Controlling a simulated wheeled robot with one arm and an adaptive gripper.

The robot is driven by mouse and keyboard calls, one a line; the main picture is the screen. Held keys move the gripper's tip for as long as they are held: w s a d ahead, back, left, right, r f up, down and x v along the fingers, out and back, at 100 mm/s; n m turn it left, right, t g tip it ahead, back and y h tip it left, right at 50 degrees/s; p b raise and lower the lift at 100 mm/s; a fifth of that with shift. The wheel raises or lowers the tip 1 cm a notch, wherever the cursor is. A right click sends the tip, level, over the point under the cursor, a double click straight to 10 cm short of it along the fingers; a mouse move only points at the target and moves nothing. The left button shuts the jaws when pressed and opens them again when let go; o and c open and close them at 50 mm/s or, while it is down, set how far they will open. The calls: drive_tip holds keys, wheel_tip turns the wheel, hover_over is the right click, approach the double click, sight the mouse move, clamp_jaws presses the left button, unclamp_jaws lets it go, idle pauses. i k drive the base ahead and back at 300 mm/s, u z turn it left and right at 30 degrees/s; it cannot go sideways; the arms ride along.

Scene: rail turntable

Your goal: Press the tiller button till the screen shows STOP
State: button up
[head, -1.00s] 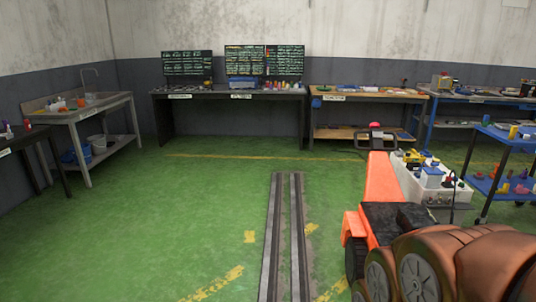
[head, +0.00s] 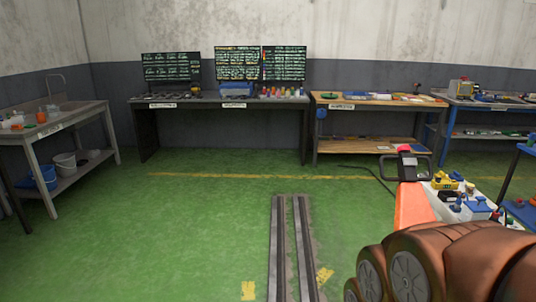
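An orange truck body (head: 411,205) stands at the lower right, partly hidden behind my copper-coloured arm. A dark tiller handle (head: 405,168) rises at its far end, with a small red button (head: 412,148) on top. Screens with green text stand on the back bench: a left one (head: 171,68), a middle one (head: 237,63) and a right one (head: 284,63). Their text is too small to read. I cannot tell whether any of them is the task's screen. My gripper is out of view; only my arm links show, near the truck.
Twin rails (head: 292,240) run along the green floor, left of the truck. A sink bench (head: 58,125) is at left and a wooden bench (head: 375,101) behind. The floor left of the rails is clear.

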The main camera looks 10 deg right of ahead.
sight(403, 149)
drive_tip(key=i, duration=3.8)
drive_tip(key=z, duration=2.3)
drive_tip(key=k, duration=0.65)
drive_tip(key=u, duration=0.4)
drive_tip(key=i, duration=0.55)
drive_tip(key=u, duration=0.8)
drive_tip(key=i, duration=0.8)
drive_tip(key=u, duration=0.1)
